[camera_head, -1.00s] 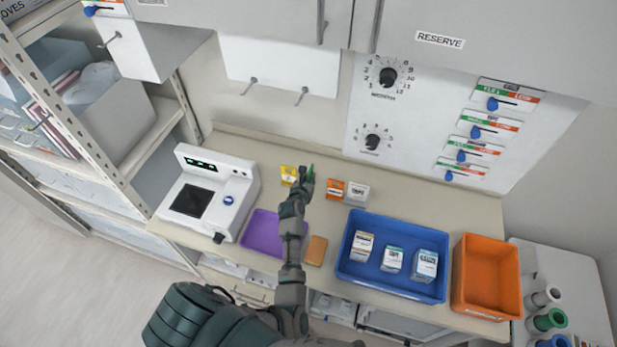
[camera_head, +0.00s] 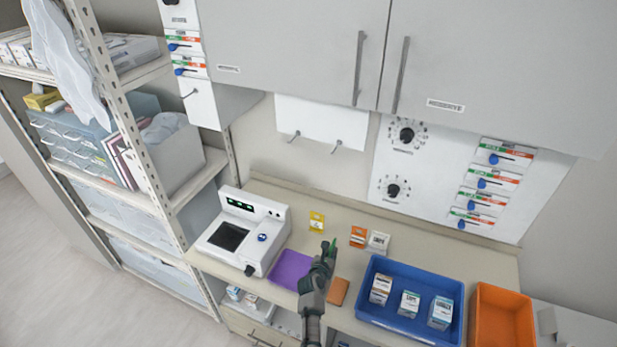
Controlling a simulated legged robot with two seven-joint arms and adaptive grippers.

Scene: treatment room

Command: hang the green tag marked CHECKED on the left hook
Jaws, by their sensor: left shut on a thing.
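My left gripper (camera_head: 328,252) is over the counter, in front of the small tags. It is shut on the green tag (camera_head: 333,243), of which only a thin green sliver shows; its marking cannot be read. The left hook (camera_head: 294,136) and the right hook (camera_head: 337,145) stick out of a white panel (camera_head: 318,116) on the wall, above and behind the gripper. Both hooks look bare. My right gripper is out of view.
A yellow tag (camera_head: 316,222), an orange one (camera_head: 358,236) and a white one (camera_head: 378,241) stand on the counter. Cabinets (camera_head: 460,60) overhang the counter.

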